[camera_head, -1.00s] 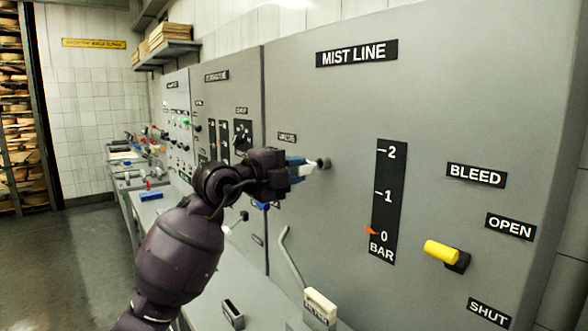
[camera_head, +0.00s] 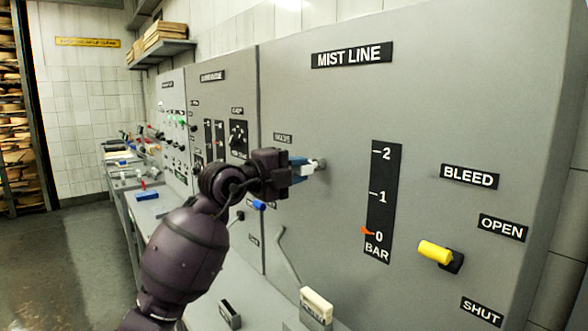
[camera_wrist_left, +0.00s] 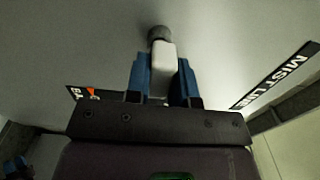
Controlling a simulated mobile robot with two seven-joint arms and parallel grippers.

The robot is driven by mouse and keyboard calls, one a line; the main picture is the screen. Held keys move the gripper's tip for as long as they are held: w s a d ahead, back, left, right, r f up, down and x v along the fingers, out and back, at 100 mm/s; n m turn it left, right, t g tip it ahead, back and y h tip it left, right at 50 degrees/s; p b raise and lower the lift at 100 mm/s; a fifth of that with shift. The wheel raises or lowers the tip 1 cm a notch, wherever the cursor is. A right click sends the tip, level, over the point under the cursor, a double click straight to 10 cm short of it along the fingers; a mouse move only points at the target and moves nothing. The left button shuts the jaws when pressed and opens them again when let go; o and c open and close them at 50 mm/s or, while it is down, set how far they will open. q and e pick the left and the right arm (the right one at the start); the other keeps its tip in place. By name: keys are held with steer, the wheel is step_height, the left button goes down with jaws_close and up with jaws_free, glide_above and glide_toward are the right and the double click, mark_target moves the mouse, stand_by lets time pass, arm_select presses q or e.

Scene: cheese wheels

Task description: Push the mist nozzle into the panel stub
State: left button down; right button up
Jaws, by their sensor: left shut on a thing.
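My left gripper (camera_head: 298,169) is shut on the mist nozzle, a pale block-shaped piece (camera_head: 308,167), close in front of the grey panel. In the left wrist view the nozzle (camera_wrist_left: 162,68) sits between the two blue fingers of the gripper (camera_wrist_left: 161,80). The round grey panel stub (camera_head: 320,164) is right at the nozzle's tip; it also shows in the left wrist view (camera_wrist_left: 159,33). The nozzle's end meets or overlaps the stub in both views; I cannot tell how deep it sits. My right gripper is not in view.
The MIST LINE panel (camera_head: 340,105) has a pressure scale (camera_head: 378,205) with its red pointer near 0. A yellow bleed handle (camera_head: 435,252) sticks out at the right. Below, a lever with a pale block (camera_head: 316,304) stands on the ledge. Open floor lies at the left.

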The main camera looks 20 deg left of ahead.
arm_select(q)
steer(key=shift+w+d, duration=0.2)
steer(key=shift+w, duration=0.15)
steer(key=shift+w+d, duration=0.1)
steer(key=shift+w, duration=0.1)
steer(key=c, duration=0.9)
jaws_free()
steer(key=shift+w, duration=0.1)
steer(key=v, duration=1)
steer(key=shift+s+a, duration=0.2)
steer(key=shift+s, duration=0.15)
